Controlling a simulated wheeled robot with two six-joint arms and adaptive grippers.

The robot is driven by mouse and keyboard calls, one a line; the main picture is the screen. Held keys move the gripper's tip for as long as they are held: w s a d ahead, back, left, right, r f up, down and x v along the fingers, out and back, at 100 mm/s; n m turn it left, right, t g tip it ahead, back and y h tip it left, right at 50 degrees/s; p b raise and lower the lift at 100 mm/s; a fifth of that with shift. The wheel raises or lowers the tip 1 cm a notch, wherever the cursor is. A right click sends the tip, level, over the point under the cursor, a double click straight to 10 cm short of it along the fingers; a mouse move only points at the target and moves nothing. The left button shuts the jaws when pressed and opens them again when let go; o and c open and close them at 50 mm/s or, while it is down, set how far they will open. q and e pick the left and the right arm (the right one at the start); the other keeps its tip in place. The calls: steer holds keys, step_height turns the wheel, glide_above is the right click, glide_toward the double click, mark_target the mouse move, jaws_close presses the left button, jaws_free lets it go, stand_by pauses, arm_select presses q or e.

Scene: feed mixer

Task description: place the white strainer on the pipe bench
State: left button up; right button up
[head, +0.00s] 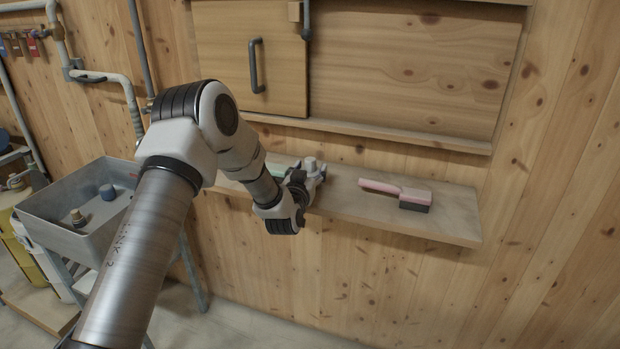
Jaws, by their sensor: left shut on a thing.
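My left gripper (304,178) is over the wooden wall shelf (450,219), near its left-middle part. It is shut on a pale thing (311,163) that seems to be the white strainer; the gripper and wrist hide most of it. I cannot tell whether it touches the shelf. I cannot tell for sure which surface is the pipe bench. My right gripper is not in view.
A pink brush (398,192) lies on the shelf to the right of the gripper. A pale green thing (276,170) is partly hidden behind my wrist. A grey basin (62,238) with small items stands at left. The shelf's right end is clear.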

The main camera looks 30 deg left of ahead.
mark_target(310, 160)
arm_select(q)
steer(key=shift+r, duration=0.5)
step_height(310, 160, up, 2)
steer(key=shift+r+b, duration=0.1)
steer(key=shift+b, duration=0.2)
steer(key=s+d+r+b, duration=0.1)
steer(key=s+d, duration=0.4)
steer(key=s, duration=0.2)
steer(key=s+d+r+b, duration=0.1)
steer(key=s+d+b, duration=0.1)
steer(key=s+d, duration=0.3)
steer(key=d+f+m+h+p, duration=0.1)
steer(key=d+f, duration=0.2)
steer(key=f, duration=0.3)
steer(key=s+d+f+h+p, duration=0.1)
steer(key=d+f, duration=0.1)
steer(key=f, duration=0.4)
steer(key=d+f+m+h+p, duration=0.1)
steer(key=d+f, duration=0.2)
steer(key=f, duration=0.4)
steer(key=d+f+m+h, duration=0.1)
steer(key=d+f+h, duration=0.15)
steer(key=d, duration=0.35)
steer(key=shift+m+t, duration=0.3)
steer(key=shift+t, duration=0.1)
steer(key=s+r, duration=0.1)
steer(key=r, duration=0.1)
steer(key=s+d+r, duration=0.1)
steer(key=s+r, duration=0.1)
steer(key=shift+s, duration=0.25)
